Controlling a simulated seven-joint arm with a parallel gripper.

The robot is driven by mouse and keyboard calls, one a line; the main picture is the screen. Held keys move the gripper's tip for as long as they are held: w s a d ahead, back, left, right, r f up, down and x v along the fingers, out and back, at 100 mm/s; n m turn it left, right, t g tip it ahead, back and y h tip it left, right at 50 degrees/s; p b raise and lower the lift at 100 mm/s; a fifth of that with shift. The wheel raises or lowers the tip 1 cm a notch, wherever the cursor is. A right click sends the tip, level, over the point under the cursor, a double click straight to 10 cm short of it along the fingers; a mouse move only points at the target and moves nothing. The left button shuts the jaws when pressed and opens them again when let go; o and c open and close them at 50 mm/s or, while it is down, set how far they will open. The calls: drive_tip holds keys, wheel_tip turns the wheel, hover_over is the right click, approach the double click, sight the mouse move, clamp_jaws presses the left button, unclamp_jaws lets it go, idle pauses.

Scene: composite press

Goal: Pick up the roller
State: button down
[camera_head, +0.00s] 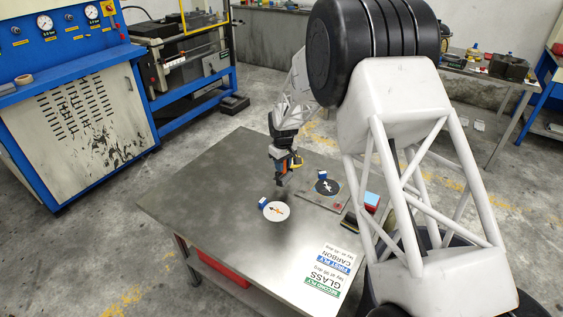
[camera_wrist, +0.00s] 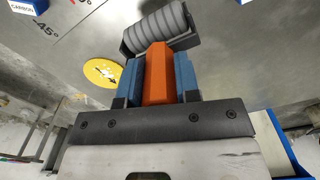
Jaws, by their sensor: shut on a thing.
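The roller has a grey ribbed cylinder (camera_wrist: 155,28) in a dark frame and an orange handle (camera_wrist: 157,72). In the wrist view the blue fingers of my gripper (camera_wrist: 158,80) are shut on the handle from both sides, with the cylinder pointing away beyond the fingertips. In the head view my gripper (camera_head: 283,165) is over the worktable (camera_head: 205,180), with the roller (camera_head: 281,182) small and dark at its tip. The exact gap between roller and table is hard to tell.
On the table are a white disc (camera_head: 276,212) with an arrow, close below the roller, and a black disc (camera_head: 327,187) on a plate to the right. A red-blue block (camera_head: 371,202) stands at the right edge. Printed ply labels (camera_head: 325,280) lie in front. The table's left part is clear.

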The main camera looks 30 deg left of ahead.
drive_tip(key=s+d+r, duration=0.1)
drive_tip(key=s+d, duration=0.7)
drive_tip(key=s, duration=0.1)
drive_tip(key=shift+d, duration=0.1)
idle(0.6)
drive_tip(key=c, duration=1.4)
unclamp_jaws()
drive_tip(key=c, duration=0.4)
drive_tip(key=w+d+r, duration=0.1)
drive_tip(key=w+d, duration=0.3)
drive_tip(key=w, duration=0.5)
drive_tip(key=w+d+r, duration=0.2)
drive_tip(key=w+d, duration=0.2)
drive_tip(key=w, duration=0.6)
drive_tip(key=shift+w+r, duration=0.15)
drive_tip(key=shift+r, duration=0.1)
